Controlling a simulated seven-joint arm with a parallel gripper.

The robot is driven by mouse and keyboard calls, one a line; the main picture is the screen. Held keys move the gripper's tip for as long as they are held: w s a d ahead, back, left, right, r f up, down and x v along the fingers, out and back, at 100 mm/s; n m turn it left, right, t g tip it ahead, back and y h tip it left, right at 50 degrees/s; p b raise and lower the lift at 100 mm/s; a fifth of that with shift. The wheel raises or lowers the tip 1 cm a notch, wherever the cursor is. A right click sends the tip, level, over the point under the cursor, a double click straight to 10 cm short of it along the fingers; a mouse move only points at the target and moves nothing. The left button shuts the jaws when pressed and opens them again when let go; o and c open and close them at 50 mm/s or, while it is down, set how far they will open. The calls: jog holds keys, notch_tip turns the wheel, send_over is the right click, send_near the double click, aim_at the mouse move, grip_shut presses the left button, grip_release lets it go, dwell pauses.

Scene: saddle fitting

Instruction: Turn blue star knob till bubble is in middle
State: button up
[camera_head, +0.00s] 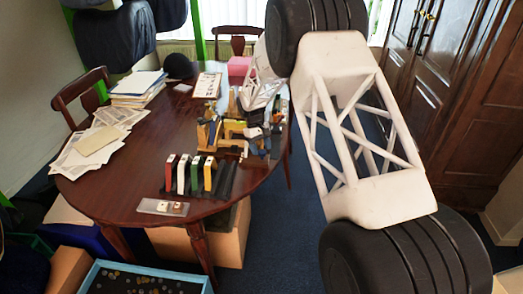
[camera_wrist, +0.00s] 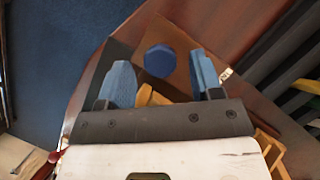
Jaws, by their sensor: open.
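The blue star knob (camera_wrist: 160,61) shows in the wrist view as a dark blue, many-sided disc in front of a brown wooden surface (camera_wrist: 147,32). My gripper (camera_wrist: 160,59) is open, with one pale blue finger left of the knob and one right of it. No contact with the knob is visible, and the depth between them is hard to judge. In the head view my arm reaches over the right part of the table, and I cannot make out the knob there. I cannot make out the bubble in either view.
Wooden fixtures (camera_head: 234,128) stand close by on the dark round table (camera_head: 120,185). Several upright coloured pieces (camera_head: 195,174) stand in front of them, with a small flat tray (camera_head: 150,206) at the table's front edge. Papers (camera_head: 90,143) lie at the left.

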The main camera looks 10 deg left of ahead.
jog(key=v, duration=0.6)
jog(key=shift+r, duration=0.15)
jog(key=shift+w, duration=0.1)
dwell(0.7)
jog(key=d+m+y, duration=0.1)
jog(key=m, duration=0.3)
jog(key=d+m+y, duration=0.1)
jog(key=m+y, duration=0.1)
jog(key=m, duration=0.3)
jog(key=d+m+g+y, duration=0.1)
jog(key=m+y, duration=0.1)
jog(key=m, duration=0.2)
jog(key=shift+w+d+m, duration=0.25)
jog(key=shift+d+m, duration=0.05)
jog(key=shift+x, duration=3.9)
